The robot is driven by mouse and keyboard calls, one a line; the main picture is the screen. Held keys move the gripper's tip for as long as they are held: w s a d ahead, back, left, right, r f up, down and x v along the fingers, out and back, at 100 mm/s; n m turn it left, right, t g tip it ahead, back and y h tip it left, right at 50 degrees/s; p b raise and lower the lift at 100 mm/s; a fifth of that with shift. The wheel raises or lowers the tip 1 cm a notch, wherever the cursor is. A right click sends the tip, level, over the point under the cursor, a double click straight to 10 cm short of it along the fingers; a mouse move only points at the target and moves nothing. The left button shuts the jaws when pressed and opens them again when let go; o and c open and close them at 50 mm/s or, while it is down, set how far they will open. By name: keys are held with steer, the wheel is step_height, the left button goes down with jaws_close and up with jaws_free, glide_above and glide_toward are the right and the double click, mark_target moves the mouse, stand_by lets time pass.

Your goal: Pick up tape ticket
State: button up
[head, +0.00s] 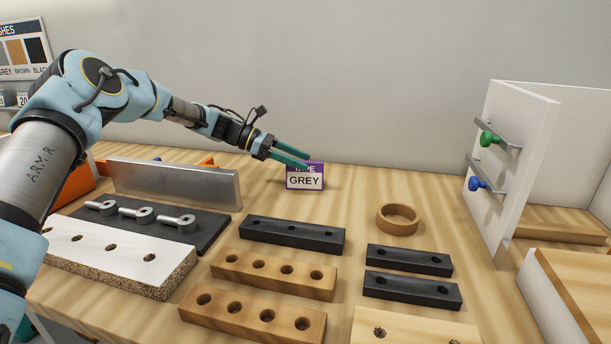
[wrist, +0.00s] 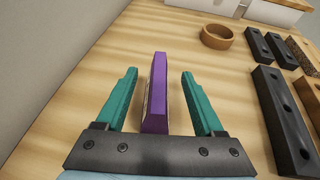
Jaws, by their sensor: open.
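The tape ticket (head: 304,181) is a small upright card with a purple top and a white face reading "GREY". It stands on the wooden bench near the back wall. In the wrist view the ticket (wrist: 157,95) shows edge-on as a purple slab. My gripper (head: 289,159) reaches it from the left in the head view, its teal fingers partly covering the ticket's top. In the wrist view my gripper (wrist: 160,85) is open, with one finger on each side of the ticket and a visible gap on both sides.
A round wooden ring (head: 397,219) lies right of the ticket. A black drilled block (head: 292,234) lies in front, with wooden drilled blocks (head: 273,274) nearer. A metal bar (head: 174,184) stands at left. A white panel (head: 515,150) with green and blue knobs stands at right.

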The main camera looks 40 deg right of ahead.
mark_target(316, 167)
steer(key=p+x, duration=0.2)
steer(key=x, duration=0.3)
steer(key=shift+f, duration=0.25)
jaws_close()
stand_by(0.4)
